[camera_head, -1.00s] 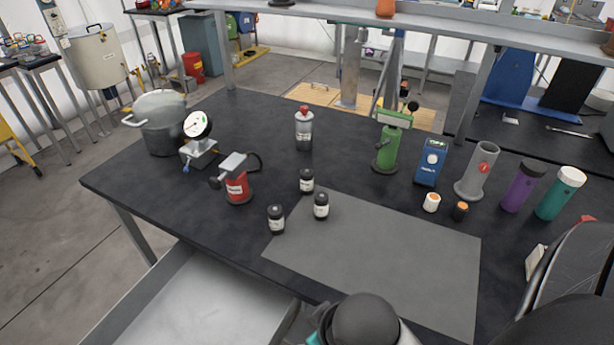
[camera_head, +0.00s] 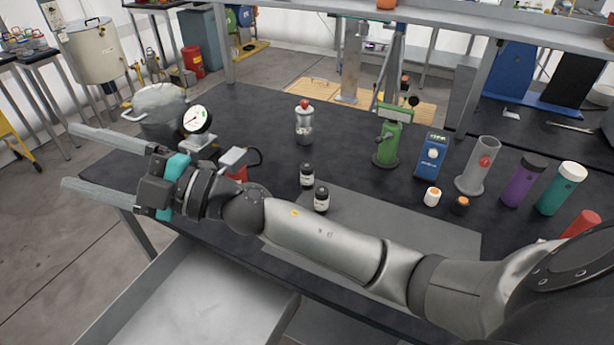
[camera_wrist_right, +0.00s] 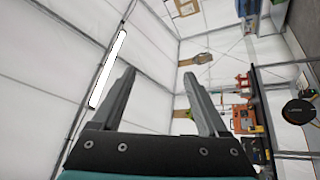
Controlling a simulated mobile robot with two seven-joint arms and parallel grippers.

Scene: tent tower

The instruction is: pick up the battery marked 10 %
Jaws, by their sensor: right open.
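I can read no 10 % mark on anything, so I cannot tell which thing is the marked battery. Two small dark cylinders with white labels stand on the black table: one (camera_head: 307,176) further back, one (camera_head: 322,200) at the grey mat's edge. A white cylinder with an orange top (camera_head: 432,197) and a dark one with an orange top (camera_head: 460,205) stand right of the mat. My right gripper (camera_head: 68,158) is open and empty, reaching past the table's left side. In the right wrist view the jaws (camera_wrist_right: 159,73) are apart with nothing between them. My left gripper is out of view.
My right arm crosses the table's front and hides part of the mat (camera_head: 440,240). A pot (camera_head: 158,105), a gauge (camera_head: 196,120) and a partly hidden red device stand near the gripper. A green stand (camera_head: 387,145), blue meter (camera_head: 431,155) and bottles stand at right.

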